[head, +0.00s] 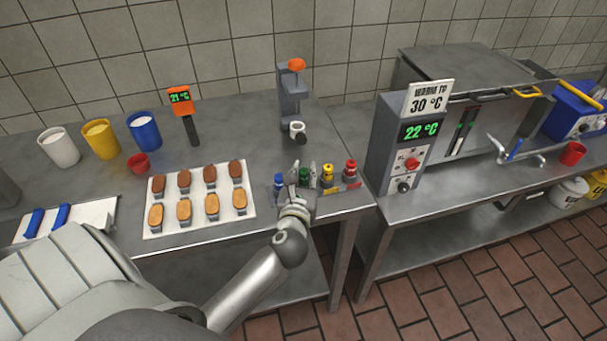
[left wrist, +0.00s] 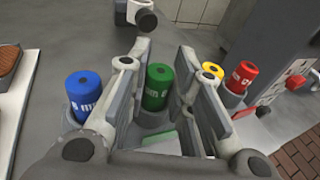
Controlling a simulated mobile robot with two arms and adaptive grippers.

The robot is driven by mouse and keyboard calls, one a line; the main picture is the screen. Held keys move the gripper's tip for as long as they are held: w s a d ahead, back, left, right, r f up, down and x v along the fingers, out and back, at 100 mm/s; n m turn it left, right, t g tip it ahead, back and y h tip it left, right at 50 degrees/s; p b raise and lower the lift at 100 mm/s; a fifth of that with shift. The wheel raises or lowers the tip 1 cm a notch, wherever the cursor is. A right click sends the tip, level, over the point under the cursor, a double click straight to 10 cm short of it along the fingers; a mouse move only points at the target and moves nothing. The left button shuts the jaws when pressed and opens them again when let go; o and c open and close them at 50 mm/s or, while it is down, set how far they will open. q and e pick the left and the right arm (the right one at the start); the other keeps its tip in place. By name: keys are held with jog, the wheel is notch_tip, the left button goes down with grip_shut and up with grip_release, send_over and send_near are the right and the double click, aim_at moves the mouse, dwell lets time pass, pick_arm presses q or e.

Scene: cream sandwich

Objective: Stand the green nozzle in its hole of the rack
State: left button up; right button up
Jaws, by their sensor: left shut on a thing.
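The green nozzle (left wrist: 157,86) is upright between the fingers of my left gripper (left wrist: 168,82) in the left wrist view. My left gripper (head: 303,178) is shut on it at the rack (head: 352,185), near the table's front edge in the head view. The green nozzle (head: 304,175) stands in line between the blue nozzle (head: 279,181) and the yellow nozzle (head: 327,172). The red nozzle (head: 350,167) is at the right end. My right gripper is not in view.
A white tray (head: 157,226) with several brown and tan cookies lies left of the rack. A grey dispenser (head: 291,98) with an orange top stands behind it. A control box (head: 398,140) reading 22 °C stands to the right.

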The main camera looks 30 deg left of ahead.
pick_arm(q)
jog(key=o, duration=0.9)
jog(key=shift+f, duration=0.15)
